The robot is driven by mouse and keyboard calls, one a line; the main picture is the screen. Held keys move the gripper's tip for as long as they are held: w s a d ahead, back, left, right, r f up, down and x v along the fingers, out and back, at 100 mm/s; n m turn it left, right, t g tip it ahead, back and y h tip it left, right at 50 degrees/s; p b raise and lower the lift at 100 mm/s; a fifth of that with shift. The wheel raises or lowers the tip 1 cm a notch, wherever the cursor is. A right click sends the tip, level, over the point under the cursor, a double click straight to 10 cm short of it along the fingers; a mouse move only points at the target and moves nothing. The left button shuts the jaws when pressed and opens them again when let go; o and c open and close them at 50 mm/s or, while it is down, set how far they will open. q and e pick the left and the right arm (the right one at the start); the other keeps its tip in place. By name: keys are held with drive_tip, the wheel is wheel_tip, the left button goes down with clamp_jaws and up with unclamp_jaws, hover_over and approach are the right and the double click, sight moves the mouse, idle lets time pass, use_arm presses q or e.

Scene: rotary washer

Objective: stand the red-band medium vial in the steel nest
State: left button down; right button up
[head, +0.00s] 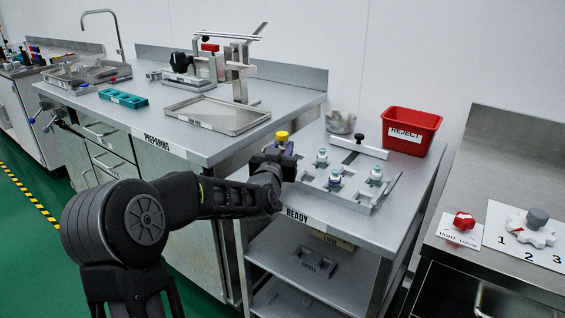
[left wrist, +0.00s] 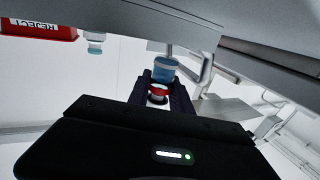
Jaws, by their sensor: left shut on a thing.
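The red-band vial (left wrist: 160,89) sits between the fingers of my left gripper in the left wrist view, with its blue end beyond the red band. My left gripper (head: 281,150) is shut on it above the left edge of the READY table. A yellow piece shows just above the fingers in the head view; I cannot tell whether it belongs to the vial. A steel rack with square pockets (head: 352,194), apparently the nest, is right of the gripper and holds several pale-topped vials (head: 376,173). The right gripper is not in view.
A red REJECT bin (head: 411,130) and a steel cup (head: 340,122) stand behind the rack. A black-knobbed bar (head: 357,147) lies at its back. An empty tray (head: 217,115) is on the PREPARING bench (head: 150,118). A red knob (head: 464,221) is on the right counter.

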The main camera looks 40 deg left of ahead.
use_arm(q)
drive_tip(key=shift+f+b, duration=0.35)
drive_tip(key=shift+f, duration=1.45)
drive_tip(key=shift+f, duration=0.1)
drive_tip(key=shift+f, duration=0.1)
drive_tip(key=c, duration=1.2)
unclamp_jaws()
drive_tip(key=shift+o, duration=0.2)
drive_tip(key=shift+r, duration=0.25)
drive_tip(key=v, duration=1.2)
drive_tip(key=shift+s, duration=0.1)
